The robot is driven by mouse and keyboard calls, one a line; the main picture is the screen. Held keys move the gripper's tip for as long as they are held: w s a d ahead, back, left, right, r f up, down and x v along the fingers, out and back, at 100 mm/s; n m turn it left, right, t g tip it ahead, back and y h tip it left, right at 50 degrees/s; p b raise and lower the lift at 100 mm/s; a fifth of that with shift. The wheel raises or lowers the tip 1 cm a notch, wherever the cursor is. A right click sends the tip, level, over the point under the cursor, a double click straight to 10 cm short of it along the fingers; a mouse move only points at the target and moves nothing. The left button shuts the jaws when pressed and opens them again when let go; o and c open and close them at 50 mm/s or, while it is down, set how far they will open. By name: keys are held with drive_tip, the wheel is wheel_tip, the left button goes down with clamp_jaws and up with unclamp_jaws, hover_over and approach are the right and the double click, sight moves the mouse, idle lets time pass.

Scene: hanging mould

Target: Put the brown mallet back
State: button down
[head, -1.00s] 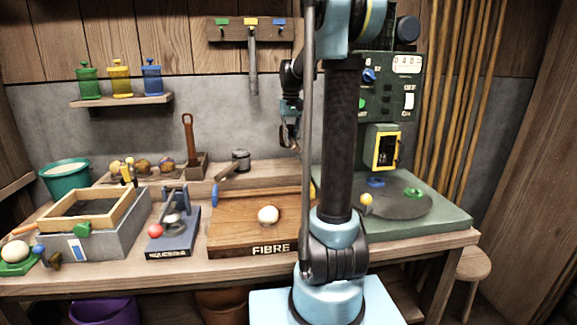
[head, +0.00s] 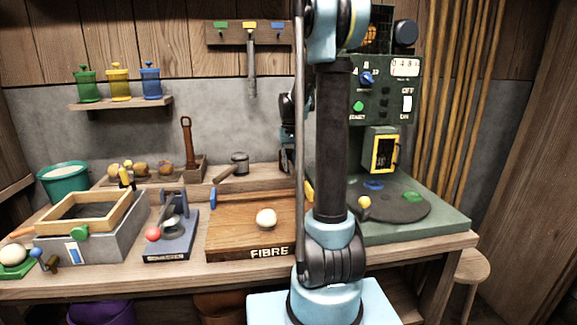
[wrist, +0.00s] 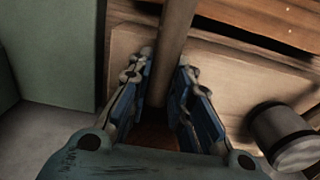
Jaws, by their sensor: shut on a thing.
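My gripper shows in the wrist view (wrist: 160,95), its two blue-padded fingers closed on a brown shaft (wrist: 175,40), which I take to be the brown mallet's handle. The shaft runs up and away between the fingers; the mallet's head cannot be made out. In the head view my gripper is mostly hidden behind my own arm, low over the back of the bench. The wall rack (head: 219,36) has green, yellow and blue tags. A long greyish tool (head: 252,75) hangs under the yellow tag; no tool shows under the green or blue tags.
A grey-headed mallet (head: 239,158) lies on the raised back ledge; a grey cylinder (wrist: 285,135), probably its head, is right of my fingers. The FIBRE board (head: 230,236) is in front. The green machine (head: 385,120) stands right. A jar shelf (head: 120,103) is left of the rack.

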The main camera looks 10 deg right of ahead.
sight(290, 162)
drive_tip(key=c, duration=1.5)
unclamp_jaws()
drive_tip(key=shift+o, duration=0.2)
wheel_tip(290, 162, up, 12)
drive_tip(key=shift+w, duration=0.15)
